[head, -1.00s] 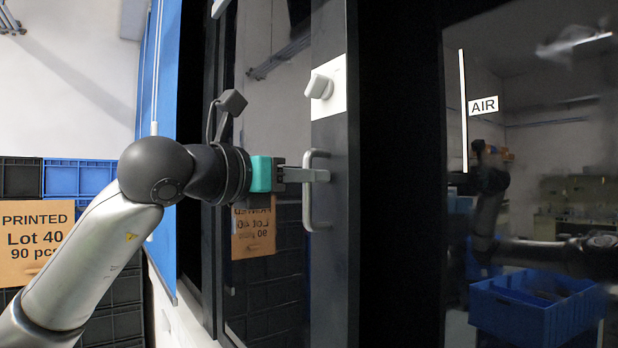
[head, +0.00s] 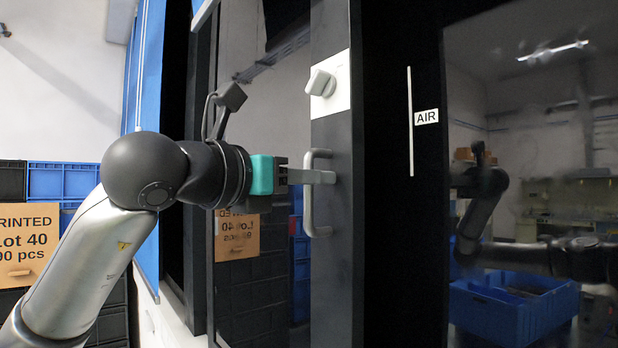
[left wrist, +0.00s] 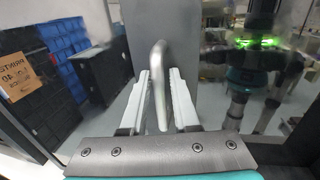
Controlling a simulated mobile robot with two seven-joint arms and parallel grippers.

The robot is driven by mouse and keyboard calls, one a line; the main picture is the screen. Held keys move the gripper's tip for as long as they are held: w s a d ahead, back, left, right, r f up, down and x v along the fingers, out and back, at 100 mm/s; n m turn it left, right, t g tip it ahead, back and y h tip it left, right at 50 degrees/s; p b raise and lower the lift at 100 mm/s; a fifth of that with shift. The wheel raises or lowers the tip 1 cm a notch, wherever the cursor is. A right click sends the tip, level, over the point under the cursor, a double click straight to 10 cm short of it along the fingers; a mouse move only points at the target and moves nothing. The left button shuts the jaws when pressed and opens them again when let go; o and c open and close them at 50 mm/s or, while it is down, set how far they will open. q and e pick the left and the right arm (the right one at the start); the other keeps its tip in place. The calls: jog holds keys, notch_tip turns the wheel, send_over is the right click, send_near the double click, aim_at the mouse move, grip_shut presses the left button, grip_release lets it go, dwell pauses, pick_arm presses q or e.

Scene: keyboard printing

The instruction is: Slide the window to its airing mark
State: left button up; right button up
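My left gripper (head: 312,177) is at the grey upright handle (head: 310,215) on the dark frame of the sliding window (head: 333,270). In the left wrist view its two pale fingers (left wrist: 161,95) stand on either side of the handle bar (left wrist: 160,60), close against it. The airing mark is a white vertical line (head: 411,122) with an AIR label (head: 427,117), to the right of the window's edge frame; a dark gap lies between them. My right gripper is not clearly in view.
A white latch knob (head: 322,82) sits above the handle. A blue panel (head: 150,75) and stacked crates (head: 60,181) with an orange lot sign (head: 28,245) are at the left. The glass at the right shows reflections of an arm and a blue bin.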

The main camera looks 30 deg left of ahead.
pick_arm(q)
jog(key=shift+s, duration=0.1)
jog(key=shift+s+a, duration=0.1)
jog(key=shift+s, duration=0.1)
jog(key=s+a+b, duration=0.2)
jog(key=s+b, duration=0.2)
jog(key=s, duration=1)
jog(key=shift+s+a, duration=0.25)
jog(key=shift+a, duration=0.15)
pick_arm(e)
jog(key=shift+s+d+f, duration=0.1)
jog(key=shift+d+f, duration=0.15)
jog(key=shift+f, duration=0.85)
jog(key=shift+d+f, duration=0.25)
jog(key=shift+f, duration=0.85)
